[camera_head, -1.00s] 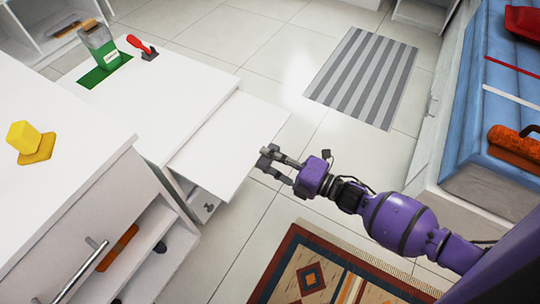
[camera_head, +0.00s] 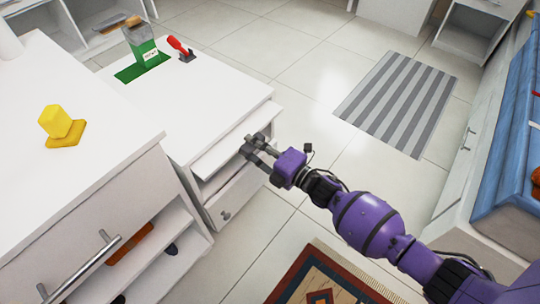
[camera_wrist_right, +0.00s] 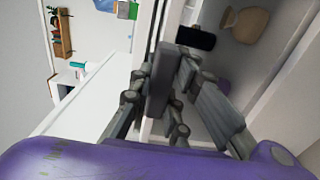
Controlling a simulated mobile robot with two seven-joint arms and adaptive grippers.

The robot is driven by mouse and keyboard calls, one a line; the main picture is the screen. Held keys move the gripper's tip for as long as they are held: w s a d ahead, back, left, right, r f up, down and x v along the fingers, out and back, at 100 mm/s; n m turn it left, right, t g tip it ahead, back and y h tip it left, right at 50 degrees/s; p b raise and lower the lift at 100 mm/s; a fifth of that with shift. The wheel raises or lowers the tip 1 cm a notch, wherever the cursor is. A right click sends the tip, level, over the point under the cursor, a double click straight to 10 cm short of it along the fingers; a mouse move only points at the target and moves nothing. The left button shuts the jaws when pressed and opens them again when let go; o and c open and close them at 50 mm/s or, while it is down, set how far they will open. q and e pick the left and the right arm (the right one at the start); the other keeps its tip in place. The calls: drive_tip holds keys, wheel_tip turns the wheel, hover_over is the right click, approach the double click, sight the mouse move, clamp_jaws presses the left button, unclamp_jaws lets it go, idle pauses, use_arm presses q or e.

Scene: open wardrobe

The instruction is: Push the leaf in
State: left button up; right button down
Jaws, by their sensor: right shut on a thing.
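The white leaf (camera_head: 222,148) is a thin flat board at the front of the low white cabinet (camera_head: 195,105). A narrow strip of it sticks out from under the cabinet top. My right gripper (camera_head: 252,147) is at the leaf's outer edge and is shut on it. In the right wrist view the dark fingers (camera_wrist_right: 180,85) show close up, and the grip itself is partly hidden by them. My left gripper is in neither view.
A drawer with a round knob (camera_head: 226,215) sits below the leaf. A yellow object (camera_head: 57,122) is on the taller unit. Striped mat (camera_head: 395,105) and open floor lie right.

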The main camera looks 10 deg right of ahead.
drive_tip(key=shift+x, duration=0.95)
drive_tip(key=c, duration=1.6)
unclamp_jaws()
drive_tip(key=shift+c, duration=0.2)
drive_tip(key=v, duration=1.2)
